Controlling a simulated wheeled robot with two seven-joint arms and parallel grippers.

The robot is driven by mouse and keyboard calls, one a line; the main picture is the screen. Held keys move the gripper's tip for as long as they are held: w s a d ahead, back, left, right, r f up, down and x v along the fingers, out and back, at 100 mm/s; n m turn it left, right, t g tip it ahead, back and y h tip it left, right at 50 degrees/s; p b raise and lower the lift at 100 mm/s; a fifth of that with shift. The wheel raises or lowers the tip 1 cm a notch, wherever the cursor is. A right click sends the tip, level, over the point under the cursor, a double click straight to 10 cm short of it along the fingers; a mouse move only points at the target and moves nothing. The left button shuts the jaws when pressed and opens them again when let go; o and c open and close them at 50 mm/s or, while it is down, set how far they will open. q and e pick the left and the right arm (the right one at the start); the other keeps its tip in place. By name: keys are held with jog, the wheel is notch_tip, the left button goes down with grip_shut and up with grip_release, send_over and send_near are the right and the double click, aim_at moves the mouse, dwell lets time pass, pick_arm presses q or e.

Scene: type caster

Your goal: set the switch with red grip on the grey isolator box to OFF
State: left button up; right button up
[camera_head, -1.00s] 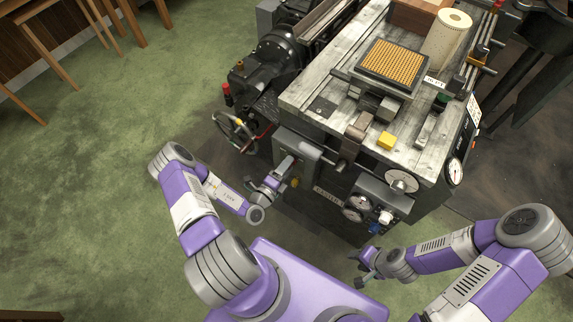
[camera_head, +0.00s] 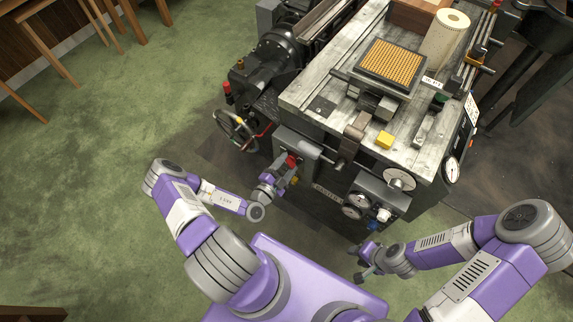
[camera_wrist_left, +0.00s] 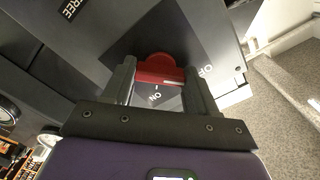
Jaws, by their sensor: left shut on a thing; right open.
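The grey isolator box (camera_head: 300,143) is fixed to the near left side of the machine. Its red grip (camera_head: 292,160) shows at its front, by my left gripper (camera_head: 287,166). In the left wrist view the red grip (camera_wrist_left: 157,66) sits between the two fingers of my left gripper (camera_wrist_left: 160,85), which is shut on it. An upside-down ON mark lies just below the grip there, and partly hidden letters lie right of it. The exact switch angle is hard to tell. My right gripper (camera_head: 360,262) is open and empty, low in front of the machine.
A gauge box (camera_head: 372,200) with dials and a blue knob stands right of the isolator box. A hand wheel (camera_head: 236,130) is on the left. Green floor is free at left.

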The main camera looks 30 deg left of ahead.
pick_arm(q)
jog(key=shift+d+n, duration=0.1)
jog(key=shift+n, duration=0.3)
jog(key=o, duration=1.1)
jog(key=shift+c, duration=0.2)
jog(key=shift+s, duration=0.1)
jog(key=s+p, duration=0.1)
jog(key=s, duration=0.6)
jog(key=shift+s+a, duration=0.2)
jog(key=shift+a, duration=0.15)
jog(key=shift+d, duration=0.1)
